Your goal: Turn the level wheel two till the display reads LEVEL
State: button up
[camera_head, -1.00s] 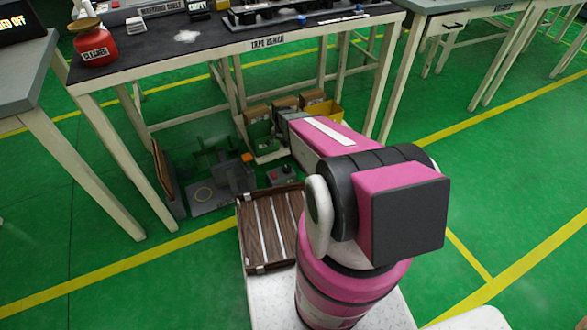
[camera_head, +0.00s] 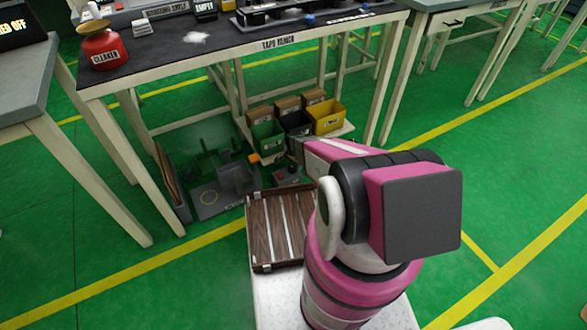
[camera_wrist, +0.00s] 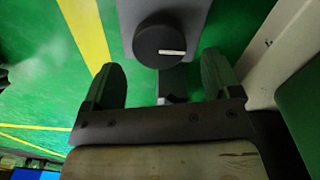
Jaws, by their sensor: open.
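In the wrist view, a dark round wheel (camera_wrist: 158,40) with a white mark on its face sits on a grey housing (camera_wrist: 188,10). Which level wheel it is cannot be told. My gripper (camera_wrist: 162,64) is open, its two dark fingers apart. In that view the wheel lies between and just beyond the fingertips, with no visible contact. A dark screen (camera_head: 18,30) at the upper left, cut off by the edge, shows letters ending in "ED OFF"; no LEVEL reading is visible.
The labelled bench (camera_head: 240,45) stands over green (camera_head: 267,138), dark and yellow bins (camera_head: 326,117) and grey equipment (camera_head: 235,180) on the floor. A red cleaner bottle (camera_head: 102,48) is on top.

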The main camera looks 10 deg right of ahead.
aim_at(293, 167)
notch_tip(293, 167, down, 4)
jog(key=shift+r, duration=0.25)
jog(key=c, duration=0.9)
jog(key=shift+n, duration=0.3)
